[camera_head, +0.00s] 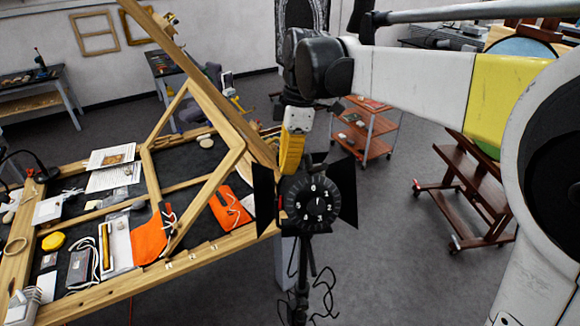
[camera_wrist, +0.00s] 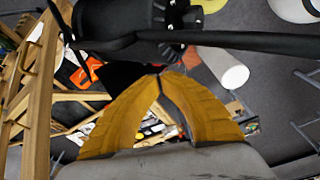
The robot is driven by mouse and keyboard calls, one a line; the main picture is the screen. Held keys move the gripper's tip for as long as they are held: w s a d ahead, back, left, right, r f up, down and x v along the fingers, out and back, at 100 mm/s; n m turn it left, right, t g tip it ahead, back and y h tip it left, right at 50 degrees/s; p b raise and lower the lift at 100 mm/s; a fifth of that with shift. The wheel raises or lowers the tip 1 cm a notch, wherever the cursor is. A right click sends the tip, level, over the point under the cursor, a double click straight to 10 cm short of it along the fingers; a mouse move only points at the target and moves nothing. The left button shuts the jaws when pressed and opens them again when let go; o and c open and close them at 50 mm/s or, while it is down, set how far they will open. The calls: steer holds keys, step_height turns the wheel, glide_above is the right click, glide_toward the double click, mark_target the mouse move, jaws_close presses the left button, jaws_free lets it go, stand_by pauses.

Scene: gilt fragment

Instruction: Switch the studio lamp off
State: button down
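The studio lamp (camera_head: 318,200) stands in the middle of the head view on a thin black stand. It is a black round body with dark side flaps, and its numbered dial faces the head camera. Whether the lamp is lit does not show. My gripper (camera_head: 288,172) hangs just above and left of the dial, its yellow fingers pointing down close to the lamp's top. In the wrist view the fingertips of my gripper (camera_wrist: 160,73) meet, with nothing seen between them. Black lamp parts (camera_wrist: 105,25) lie just beyond the tips; I cannot tell whether they touch.
A wooden-framed worktable (camera_head: 120,287) with papers, tools and orange cloths fills the left. A slanted wooden beam (camera_head: 205,85) rises close to my gripper. Cables lie on the floor below the lamp. A red trolley (camera_head: 364,140) and brown easel (camera_head: 465,190) stand behind, with open floor between.

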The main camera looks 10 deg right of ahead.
mark_target(280, 202)
steer(key=shift+a+f+y+b, duration=0.15)
steer(key=shift+f+y+b, duration=0.3)
steer(key=shift+b, duration=0.65)
steer(key=shift+f+m+y+b, duration=0.25)
steer(key=shift+m+b, duration=0.15)
steer(key=shift+b, duration=0.3)
steer(key=shift+y+b, duration=0.3)
steer(key=shift+b, duration=0.15)
steer(key=shift+w+a+r, duration=0.1)
steer(key=shift+r, duration=0.2)
steer(key=p+x, duration=0.2)
steer(key=x, duration=0.8)
steer(key=shift+w+a, duration=0.15)
steer(key=shift+a, duration=0.05)
